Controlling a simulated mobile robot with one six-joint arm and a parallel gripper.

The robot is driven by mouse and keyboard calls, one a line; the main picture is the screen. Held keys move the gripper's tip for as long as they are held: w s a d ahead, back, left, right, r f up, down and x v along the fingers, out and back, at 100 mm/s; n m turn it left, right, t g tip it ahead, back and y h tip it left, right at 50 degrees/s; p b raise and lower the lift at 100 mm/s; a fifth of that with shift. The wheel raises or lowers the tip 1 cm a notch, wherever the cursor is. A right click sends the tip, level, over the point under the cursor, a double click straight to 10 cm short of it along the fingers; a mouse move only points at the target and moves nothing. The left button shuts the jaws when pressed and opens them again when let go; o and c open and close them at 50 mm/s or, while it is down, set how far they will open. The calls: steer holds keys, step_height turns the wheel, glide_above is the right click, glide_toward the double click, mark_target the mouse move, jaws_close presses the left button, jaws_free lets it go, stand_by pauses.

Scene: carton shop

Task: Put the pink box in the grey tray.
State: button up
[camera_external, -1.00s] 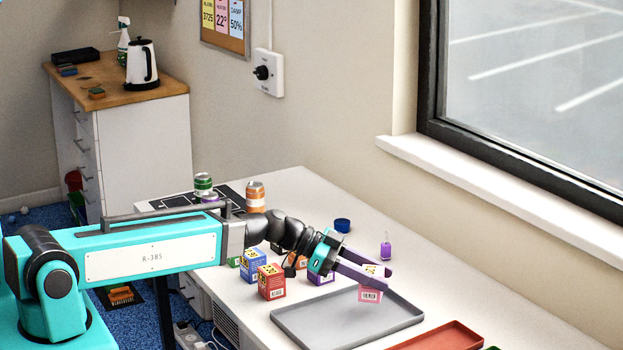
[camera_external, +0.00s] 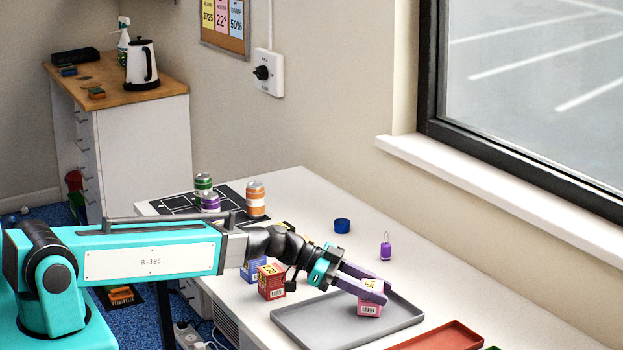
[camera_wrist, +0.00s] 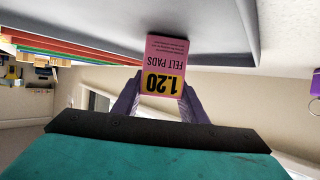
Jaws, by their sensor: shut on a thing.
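The pink box (camera_external: 369,309) has a yellow price label and is held between the purple fingers of my gripper (camera_external: 384,291). In the wrist view the pink box (camera_wrist: 166,52) reads "FELT PADS" and "1.20", upside down, with a finger on each side. The grey tray (camera_external: 300,325) lies flat on the white table. The box is over the right part of the tray, inside its rim in the picture. I cannot tell whether its bottom touches the tray floor. The grey tray (camera_wrist: 225,20) also shows behind the box in the wrist view.
A red box (camera_external: 271,282) and a blue box (camera_external: 252,270) stand left of the tray. A red tray (camera_external: 440,338) lies to its right. A purple tag (camera_external: 385,250) and a blue round lid (camera_external: 342,226) lie behind. Cans (camera_external: 255,199) stand at the far end.

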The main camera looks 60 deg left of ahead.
mark_target(373, 285)
steer(key=shift+f+b, duration=0.2)
steer(key=shift+b, duration=0.2)
steer(key=o, duration=1)
steer(key=shift+r+p, duration=0.25)
steer(key=shift+p, duration=0.15)
steer(key=shift+r+b+v, duration=0.15)
steer(key=shift+b+v, duration=0.25)
steer(key=shift+v, duration=0.45)
steer(key=shift+r+b+v, duration=0.15)
steer(key=shift+b+v, duration=0.2)
steer(key=shift+v, duration=0.5)
steer(key=shift+w+d+r+b, duration=0.1)
steer(key=shift+r+b, duration=0.75)
steer(key=shift+r, duration=2.2)
